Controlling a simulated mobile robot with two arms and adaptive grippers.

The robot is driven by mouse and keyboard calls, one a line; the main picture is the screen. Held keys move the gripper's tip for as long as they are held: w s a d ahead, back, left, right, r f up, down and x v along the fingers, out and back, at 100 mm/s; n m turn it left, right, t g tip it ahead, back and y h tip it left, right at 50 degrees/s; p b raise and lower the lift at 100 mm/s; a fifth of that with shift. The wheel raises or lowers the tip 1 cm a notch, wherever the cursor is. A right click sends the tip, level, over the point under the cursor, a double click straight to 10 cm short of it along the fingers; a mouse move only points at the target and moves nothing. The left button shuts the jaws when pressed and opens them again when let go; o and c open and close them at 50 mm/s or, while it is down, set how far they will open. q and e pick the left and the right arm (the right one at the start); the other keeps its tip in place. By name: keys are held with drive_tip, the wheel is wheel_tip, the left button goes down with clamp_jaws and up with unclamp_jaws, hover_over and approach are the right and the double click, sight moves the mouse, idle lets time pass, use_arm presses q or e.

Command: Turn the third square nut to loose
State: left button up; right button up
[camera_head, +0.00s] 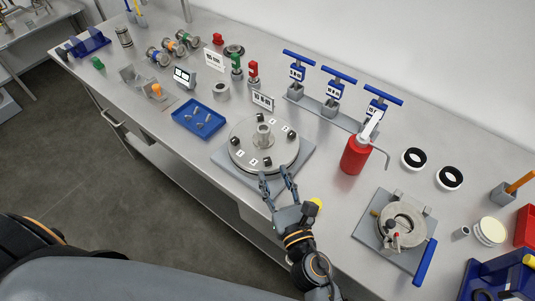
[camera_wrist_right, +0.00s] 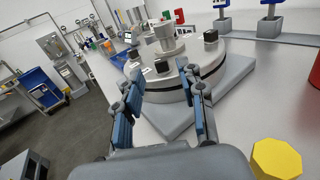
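A round steel flange (camera_head: 246,160) with a central pipe stub (camera_head: 263,137) lies on a grey square plate. Black square nuts sit around its rim: one at the left (camera_head: 235,141), one at the right (camera_head: 291,134) and one at the front (camera_head: 267,161). Small white labels lie beside them, too small to read, so I cannot tell which nut is third. My right gripper (camera_head: 275,177) is open and empty at the flange's front edge. My left gripper is out of view.
A blue tray (camera_head: 187,111) with small parts lies left of the flange. A red bottle (camera_head: 355,154) stands to its right, with a clamp fixture (camera_head: 400,222) farther right. Blue-handled valves (camera_head: 333,88) line the back. The bench's front edge is close to my right arm.

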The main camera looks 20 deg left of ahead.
sight(268, 163)
drive_tip(key=x, duration=0.5)
drive_tip(key=shift+w+a, duration=0.2)
drive_tip(key=shift+w, duration=0.25)
drive_tip(key=shift+c, duration=0.6)
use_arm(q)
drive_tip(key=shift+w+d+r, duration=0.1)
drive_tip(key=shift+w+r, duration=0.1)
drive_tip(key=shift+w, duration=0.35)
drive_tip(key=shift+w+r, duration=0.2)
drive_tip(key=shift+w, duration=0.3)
use_arm(e)
clamp_jaws()
